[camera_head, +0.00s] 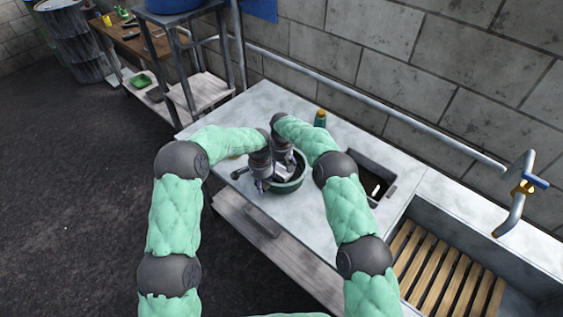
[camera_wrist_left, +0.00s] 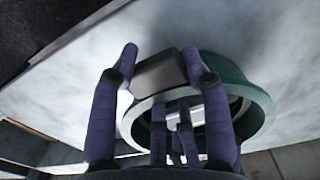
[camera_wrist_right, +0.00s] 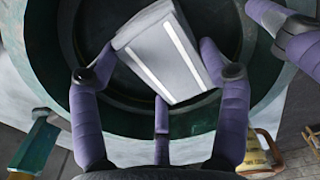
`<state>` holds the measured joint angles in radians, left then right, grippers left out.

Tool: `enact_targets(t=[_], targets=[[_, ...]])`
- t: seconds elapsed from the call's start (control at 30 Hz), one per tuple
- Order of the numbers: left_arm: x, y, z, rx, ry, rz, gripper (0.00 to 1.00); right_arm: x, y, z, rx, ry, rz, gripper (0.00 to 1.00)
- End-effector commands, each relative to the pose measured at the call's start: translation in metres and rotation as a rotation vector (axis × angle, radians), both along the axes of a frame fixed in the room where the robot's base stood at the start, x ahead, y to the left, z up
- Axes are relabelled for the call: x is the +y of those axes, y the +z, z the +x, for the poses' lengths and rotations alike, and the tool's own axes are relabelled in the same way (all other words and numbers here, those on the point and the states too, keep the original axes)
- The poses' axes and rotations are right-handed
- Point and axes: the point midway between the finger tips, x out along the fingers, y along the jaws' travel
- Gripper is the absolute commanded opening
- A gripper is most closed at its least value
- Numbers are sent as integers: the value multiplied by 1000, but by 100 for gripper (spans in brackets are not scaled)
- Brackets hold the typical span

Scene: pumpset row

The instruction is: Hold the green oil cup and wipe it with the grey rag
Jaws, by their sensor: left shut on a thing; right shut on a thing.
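The green oil cup (camera_head: 291,187) stands on the pale worktop; its round open rim shows in the left wrist view (camera_wrist_left: 262,105) and the right wrist view (camera_wrist_right: 62,50). My left gripper (camera_head: 262,186) is shut on a dark block-like part at the cup's side, seemingly its handle (camera_wrist_left: 160,72). My right gripper (camera_wrist_right: 160,75) is shut on the folded grey rag (camera_wrist_right: 168,52), which has two pale stripes. The rag is over the cup's opening, partly inside the rim. I cannot tell whether it touches the cup wall. In the head view my grippers partly hide the cup and rag.
The worktop (camera_head: 222,178) has a dark rectangular recess or bin (camera_head: 372,180) at right and a green bottle (camera_head: 320,118) behind. A sink with wooden slats (camera_head: 440,272) and a tap (camera_head: 520,190) lie further right. A wall pipe runs along the back.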

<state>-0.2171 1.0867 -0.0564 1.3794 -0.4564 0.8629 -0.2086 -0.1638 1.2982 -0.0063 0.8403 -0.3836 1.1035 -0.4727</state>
Motion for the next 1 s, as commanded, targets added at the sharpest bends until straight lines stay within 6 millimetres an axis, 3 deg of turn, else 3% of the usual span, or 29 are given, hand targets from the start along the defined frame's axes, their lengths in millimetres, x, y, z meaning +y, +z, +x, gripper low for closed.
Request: enact_targets(t=[0.27, 0.63, 1.0], targets=[[0, -5, -4, 11, -4, 2, 0, -1, -27, 0, 0, -1, 0, 39], [0, -5, -5, 12, -4, 3, 0, -22, -24, -19, -1, -1, 0, 39], [0, -5, -4, 11, -4, 2, 0, -10, -25, -9, -1, 0, 0, 39]])
